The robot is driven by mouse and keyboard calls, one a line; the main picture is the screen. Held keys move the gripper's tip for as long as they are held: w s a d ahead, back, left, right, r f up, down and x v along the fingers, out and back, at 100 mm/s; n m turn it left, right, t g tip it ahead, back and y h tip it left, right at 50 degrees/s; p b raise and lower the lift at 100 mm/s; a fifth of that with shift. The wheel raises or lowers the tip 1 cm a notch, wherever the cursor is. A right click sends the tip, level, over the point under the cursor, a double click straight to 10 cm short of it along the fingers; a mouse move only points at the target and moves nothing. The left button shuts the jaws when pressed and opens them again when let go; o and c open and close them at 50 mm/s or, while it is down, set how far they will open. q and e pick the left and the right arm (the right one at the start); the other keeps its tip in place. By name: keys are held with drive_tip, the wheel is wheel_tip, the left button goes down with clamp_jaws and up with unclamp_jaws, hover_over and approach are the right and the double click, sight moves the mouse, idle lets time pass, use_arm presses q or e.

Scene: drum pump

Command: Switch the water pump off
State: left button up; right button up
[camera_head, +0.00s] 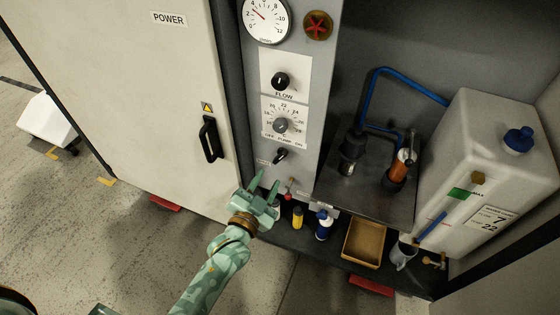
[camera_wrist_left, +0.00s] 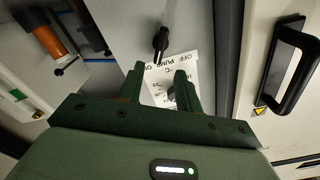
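The black pump switch (camera_head: 280,156) sits low on the grey control panel (camera_head: 309,125), under the label "OFF PUMP ON". Its lever slants in the head view; I cannot tell which word it points to. The switch also shows in the left wrist view (camera_wrist_left: 160,40), beyond my fingertips. My left gripper (camera_head: 268,178) is open and empty, below and slightly left of the switch in the head view. In the left wrist view its two fingers (camera_wrist_left: 160,70) stand apart, with the white label plate (camera_wrist_left: 172,62) seen between and beyond them. My right gripper is not in view.
A FLOW knob (camera_head: 280,81), a temperature dial (camera_head: 281,125) and a gauge (camera_head: 266,17) are above the switch. A cabinet handle (camera_head: 210,138) juts out at left. Bottles (camera_head: 323,226), a tray (camera_head: 364,243) and a white tank (camera_head: 492,150) stand at right.

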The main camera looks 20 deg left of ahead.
sight(279, 159)
use_arm(q)
drive_tip(key=w, duration=0.2)
drive_tip(key=w+b, duration=0.1)
drive_tip(key=w, duration=0.1)
drive_tip(key=w+b, duration=0.1)
drive_tip(key=w, duration=0.2)
drive_tip(key=shift+d+f, duration=0.15)
drive_tip(key=shift+f, duration=0.1)
drive_tip(key=shift+w+r+b, duration=0.1)
drive_tip(key=shift+w+b, duration=0.2)
drive_tip(key=shift+w, duration=0.3)
drive_tip(key=shift+r, duration=0.1)
clamp_jaws()
